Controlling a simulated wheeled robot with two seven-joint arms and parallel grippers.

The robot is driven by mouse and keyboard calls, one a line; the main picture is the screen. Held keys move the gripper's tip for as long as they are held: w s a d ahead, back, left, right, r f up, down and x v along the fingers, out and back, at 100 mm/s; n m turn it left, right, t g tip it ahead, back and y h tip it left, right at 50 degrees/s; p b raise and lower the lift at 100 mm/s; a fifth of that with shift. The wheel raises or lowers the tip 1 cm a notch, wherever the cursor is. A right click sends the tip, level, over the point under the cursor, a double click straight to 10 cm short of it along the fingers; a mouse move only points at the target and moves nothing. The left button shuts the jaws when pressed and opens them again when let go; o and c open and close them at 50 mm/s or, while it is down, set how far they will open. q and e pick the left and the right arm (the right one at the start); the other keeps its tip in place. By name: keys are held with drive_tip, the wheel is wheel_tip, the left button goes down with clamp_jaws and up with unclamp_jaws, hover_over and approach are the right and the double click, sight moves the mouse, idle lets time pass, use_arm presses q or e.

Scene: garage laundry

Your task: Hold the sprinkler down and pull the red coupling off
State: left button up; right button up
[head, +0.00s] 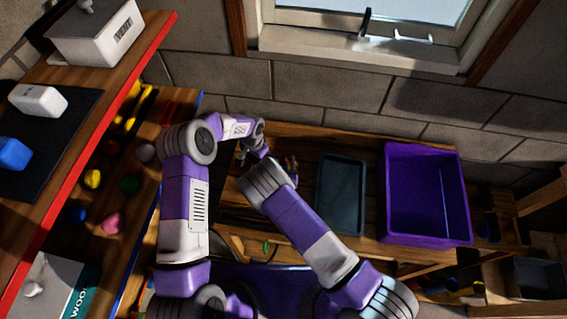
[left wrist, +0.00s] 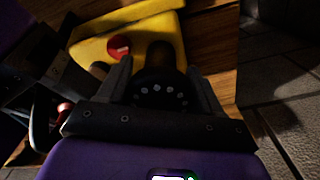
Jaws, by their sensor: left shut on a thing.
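In the left wrist view my left gripper (left wrist: 163,88) has its two dark fingers either side of a dark round body with a ring of pale dots, which I take for the sprinkler (left wrist: 163,58). The gripper is shut on it. Yellow flat parts with a red disc lie just beyond it. A small red piece (left wrist: 65,107), perhaps the red coupling, shows at the left beside dark metal parts that look like my right gripper; whether those jaws are shut on it is unclear. In the head view my left gripper (head: 257,148) is low over the bench, and my right forearm hides much around it.
A dark grey tray (head: 341,195) and a purple bin (head: 428,232) stand on the wooden bench to the right. A red-edged shelf (head: 88,140) rises at the left. A block wall and window close off the back.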

sight(283, 159)
drive_tip(key=c, duration=0.9)
drive_tip(key=shift+r, duration=0.1)
drive_tip(key=shift+r, duration=1.95)
use_arm(q)
drive_tip(key=o, duration=1.4)
